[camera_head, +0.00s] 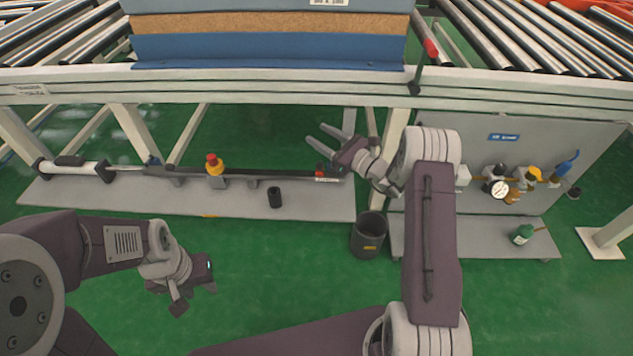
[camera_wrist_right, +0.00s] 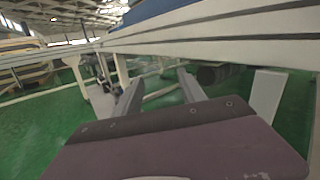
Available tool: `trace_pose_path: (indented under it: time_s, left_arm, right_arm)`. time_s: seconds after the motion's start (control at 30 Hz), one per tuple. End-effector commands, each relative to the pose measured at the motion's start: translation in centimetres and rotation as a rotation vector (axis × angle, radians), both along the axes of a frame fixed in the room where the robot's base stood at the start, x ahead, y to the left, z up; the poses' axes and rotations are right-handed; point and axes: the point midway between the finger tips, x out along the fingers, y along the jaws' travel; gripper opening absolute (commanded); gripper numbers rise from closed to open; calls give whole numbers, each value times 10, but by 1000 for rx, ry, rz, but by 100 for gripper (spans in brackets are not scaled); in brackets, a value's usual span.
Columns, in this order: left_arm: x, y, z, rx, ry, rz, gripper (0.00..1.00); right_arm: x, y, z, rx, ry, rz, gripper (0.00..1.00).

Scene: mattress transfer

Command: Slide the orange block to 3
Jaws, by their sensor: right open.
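An orange-yellow block with a red top (camera_head: 215,166) sits upright on a dark rail (camera_head: 255,175) fixed to a grey plate under the conveyor. No numeral 3 can be read on the rail; a small red part with a white label (camera_head: 326,175) is at its right end. My right gripper (camera_head: 318,134) is open and empty, above the rail's right end and well to the right of the block. Its two spread fingers also show in the right wrist view (camera_wrist_right: 160,84). The block cannot be made out there. My left gripper (camera_head: 194,296) is low at the left, apart from the block; its jaws are unclear.
The white conveyor beam (camera_head: 250,88) runs across above the rail, with a layered mattress (camera_head: 270,45) on it. A black cylinder (camera_head: 274,197) stands on the plate. A dark bin (camera_head: 369,234) and a gauge panel (camera_head: 540,135) are at the right. Green floor is open in front.

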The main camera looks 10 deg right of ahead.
Motion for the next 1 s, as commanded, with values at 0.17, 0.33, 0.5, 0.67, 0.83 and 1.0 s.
trace_pose_path:
  time_s: [0.17,0.33,0.5,0.67,0.83,1.0]
  left_arm:
    - [0,0,-93,0,0,0,36]
    - [0,0,-108,0,0,0,36]
    - [0,0,-106,0,-1,0,36]
    - [0,0,-126,0,-1,0,36]
    - [0,0,-149,0,0,0,36]
    - [0,0,-160,0,0,0,36]
  right_arm:
    - [-9,-44,-161,48,108,-92,48]
    - [-14,-58,-189,59,132,-121,48]
    - [-12,-58,-186,57,132,-121,48]
    - [9,-44,-191,54,128,-117,48]
    - [40,-27,-192,54,128,-117,48]
    - [61,-16,-189,55,131,-118,48]
